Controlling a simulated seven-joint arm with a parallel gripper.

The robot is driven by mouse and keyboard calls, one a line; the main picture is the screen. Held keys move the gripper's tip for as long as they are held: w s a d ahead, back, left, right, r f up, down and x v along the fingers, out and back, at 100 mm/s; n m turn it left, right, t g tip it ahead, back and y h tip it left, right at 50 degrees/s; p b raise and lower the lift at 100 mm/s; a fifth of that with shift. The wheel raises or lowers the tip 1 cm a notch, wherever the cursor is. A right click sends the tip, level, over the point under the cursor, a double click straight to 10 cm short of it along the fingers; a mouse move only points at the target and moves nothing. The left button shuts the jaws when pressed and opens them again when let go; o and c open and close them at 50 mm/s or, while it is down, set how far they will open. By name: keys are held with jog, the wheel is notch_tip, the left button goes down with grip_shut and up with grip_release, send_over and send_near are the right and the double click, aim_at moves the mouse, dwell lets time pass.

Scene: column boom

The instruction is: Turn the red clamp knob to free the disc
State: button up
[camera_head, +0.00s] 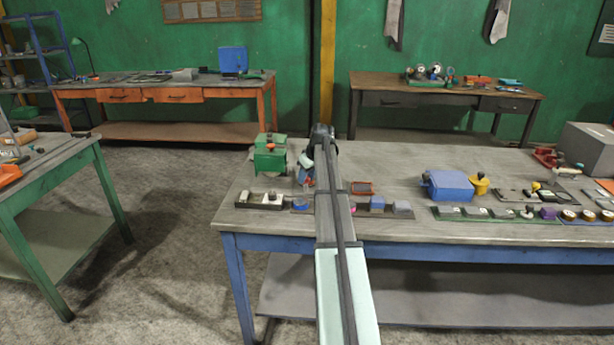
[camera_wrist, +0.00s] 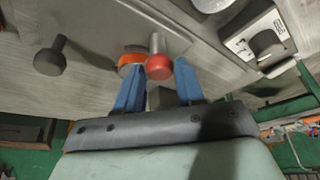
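The red clamp knob (camera_wrist: 159,68), on a grey shaft, shows in the wrist view between the fingertips of my gripper (camera_wrist: 158,72). The two blue fingers stand apart, one on each side of the knob. I cannot tell whether either touches it. An orange round part (camera_wrist: 131,59), which may be the disc, sits just left of the knob, partly behind it and the left finger. In the head view my gripper (camera_head: 306,176) is at the left part of the blue-legged bench, right of a green machine (camera_head: 270,158).
A dark knob (camera_wrist: 50,58) stands left in the wrist view; a light plate with a round dark part (camera_wrist: 263,44) is at right. On the bench lie a black tray (camera_head: 260,201), a red-rimmed tray (camera_head: 362,188) and a blue box (camera_head: 448,186). Bare bench top (camera_head: 400,160) lies behind.

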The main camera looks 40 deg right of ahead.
jog(key=c, duration=0.6)
jog(key=shift+c, duration=0.2)
jog(key=shift+m, duration=0.3)
jog(key=m+h, duration=0.1)
jog(key=m, duration=0.2)
jog(key=shift+a+h, duration=0.15)
jog(key=shift+h, duration=0.15)
jog(key=m+h, duration=0.1)
jog(key=m, duration=0.2)
jog(key=m+g, duration=0.1)
jog(key=m, duration=0.1)
jog(key=shift+w+a+m+h, duration=0.1)
jog(key=shift+w+m+h, duration=0.05)
jog(key=shift+m+h, duration=0.25)
jog(key=m+g, duration=0.1)
jog(key=m, duration=0.1)
jog(key=m+h, duration=0.1)
jog(key=m, duration=0.1)
jog(key=shift+w+m+g, duration=0.15)
jog(key=shift+m+g, duration=0.15)
jog(key=shift+g, duration=0.1)
jog(key=shift+m+g, duration=0.8)
jog(key=shift+m, duration=1.1)
